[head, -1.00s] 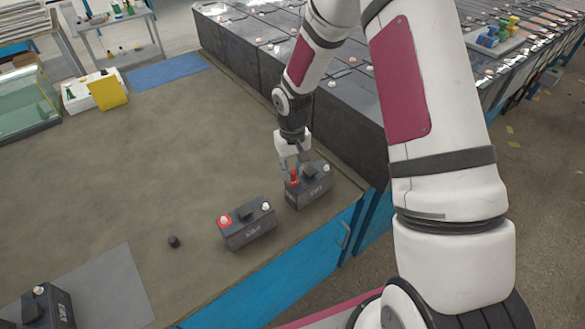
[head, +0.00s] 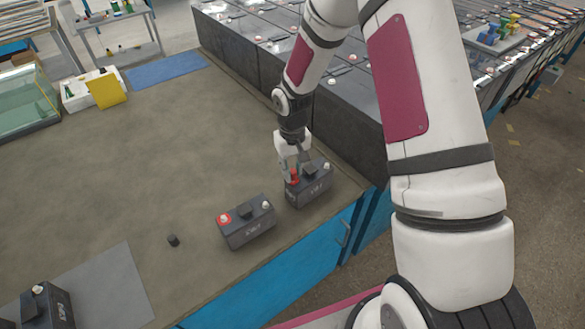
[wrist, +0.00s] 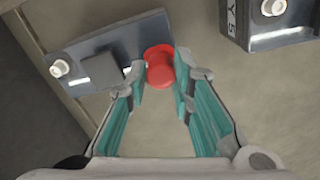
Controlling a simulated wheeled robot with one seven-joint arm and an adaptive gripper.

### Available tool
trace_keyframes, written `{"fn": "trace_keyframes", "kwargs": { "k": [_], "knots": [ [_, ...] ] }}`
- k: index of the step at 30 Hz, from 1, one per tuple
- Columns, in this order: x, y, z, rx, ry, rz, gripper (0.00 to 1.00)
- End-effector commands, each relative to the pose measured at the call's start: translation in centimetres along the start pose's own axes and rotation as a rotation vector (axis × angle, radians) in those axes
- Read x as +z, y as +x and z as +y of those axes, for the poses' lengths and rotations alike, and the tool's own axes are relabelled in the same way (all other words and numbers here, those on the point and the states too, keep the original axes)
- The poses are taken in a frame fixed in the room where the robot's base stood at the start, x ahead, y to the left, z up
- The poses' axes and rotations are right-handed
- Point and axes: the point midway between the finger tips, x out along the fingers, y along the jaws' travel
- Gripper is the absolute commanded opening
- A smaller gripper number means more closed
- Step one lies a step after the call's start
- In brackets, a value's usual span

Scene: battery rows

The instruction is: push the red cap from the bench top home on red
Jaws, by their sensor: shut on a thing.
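The red cap (wrist: 160,72) sits between the fingertips of my gripper (wrist: 160,78) in the wrist view. My gripper is shut on it, at the red end of a dark battery (wrist: 115,52). In the head view, this battery (head: 318,187) stands near the bench's right corner, with my gripper (head: 291,172) over its left end. A wider red rim shows behind the cap; whether the cap is fully seated on the post is hidden. The battery's other post (wrist: 60,68) is pale and uncapped.
A second battery (head: 248,228) with a red-ringed post stands left of the first. A small black cap (head: 173,240) lies on the bench top (head: 150,170). The bench middle is clear.

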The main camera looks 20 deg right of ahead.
Motion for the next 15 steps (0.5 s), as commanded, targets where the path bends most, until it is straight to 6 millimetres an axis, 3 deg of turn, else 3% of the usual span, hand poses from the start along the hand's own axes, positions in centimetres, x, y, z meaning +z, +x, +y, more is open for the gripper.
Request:
{"fn": "trace_keyframes", "kwargs": {
  "k": [15],
  "knots": [
    [0.01,0.62,-0.02,0.0,0.0,-0.001,0.1]
  ]
}}
